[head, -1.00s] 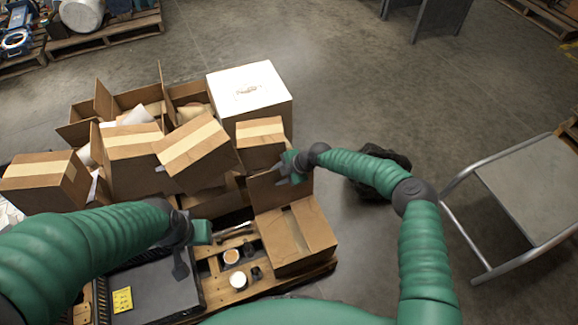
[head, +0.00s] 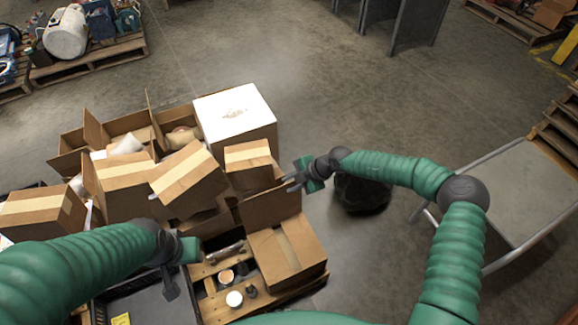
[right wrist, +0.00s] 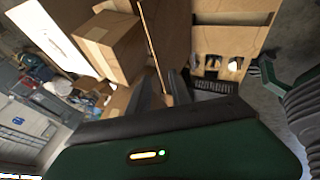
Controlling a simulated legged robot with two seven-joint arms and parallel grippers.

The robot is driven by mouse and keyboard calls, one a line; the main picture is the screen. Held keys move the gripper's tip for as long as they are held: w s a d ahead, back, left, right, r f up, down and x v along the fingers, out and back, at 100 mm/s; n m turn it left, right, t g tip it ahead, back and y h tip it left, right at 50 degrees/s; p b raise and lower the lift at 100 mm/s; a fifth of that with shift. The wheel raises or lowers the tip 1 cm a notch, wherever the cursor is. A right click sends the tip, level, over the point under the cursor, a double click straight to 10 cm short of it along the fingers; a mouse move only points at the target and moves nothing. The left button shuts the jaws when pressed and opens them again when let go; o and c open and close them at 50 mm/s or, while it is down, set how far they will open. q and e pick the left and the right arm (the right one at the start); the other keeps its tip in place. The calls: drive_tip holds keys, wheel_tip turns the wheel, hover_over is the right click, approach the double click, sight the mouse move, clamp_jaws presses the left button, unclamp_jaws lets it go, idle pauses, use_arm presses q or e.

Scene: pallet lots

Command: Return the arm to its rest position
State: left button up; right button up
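My right arm reaches in from the right in the head view. Its gripper (head: 292,182) is by the raised flap of a cardboard box (head: 290,252) at the front of the pile. In the right wrist view its two dark fingers (right wrist: 162,88) stand apart. The thin edge of a cardboard flap (right wrist: 155,50) shows between them; I cannot tell whether they touch it. My left gripper (head: 170,288) hangs over a dark grey case (head: 150,305) at lower left. Its fingers are too small and overlapped to tell whether they are open or shut.
Several cardboard boxes (head: 187,178) and a white-topped box (head: 235,112) crowd the pallet (head: 213,310). A black bag (head: 362,193) lies on the floor under my right forearm. A grey cart (head: 515,190) stands at right.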

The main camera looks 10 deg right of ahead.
drive_tip(key=s+r+n+t+h, duration=0.15)
drive_tip(key=s+r+n, duration=0.25)
drive_tip(key=n, duration=1.1)
drive_tip(key=s+r+n+h, duration=0.2)
drive_tip(key=s+r+n, duration=0.2)
drive_tip(key=n, duration=1.1)
drive_tip(key=s+d+r+n+g+h+p, duration=0.1)
drive_tip(key=s+d+r+n, duration=0.25)
drive_tip(key=s+n, duration=0.25)
drive_tip(key=s+d+r+n+g+h, duration=0.1)
drive_tip(key=s+d+r+n, duration=0.1)
drive_tip(key=s+d+n, duration=0.35)
drive_tip(key=s+d+r+n+g+h+p, duration=0.1)
drive_tip(key=s+d+r+n, duration=0.15)
drive_tip(key=s+n, duration=0.55)
wheel_tip(320, 180, up, 18)
drive_tip(key=p, duration=1.7)
drive_tip(key=shift+w+f+p, duration=0.25)
drive_tip(key=shift+w+p, duration=0.05)
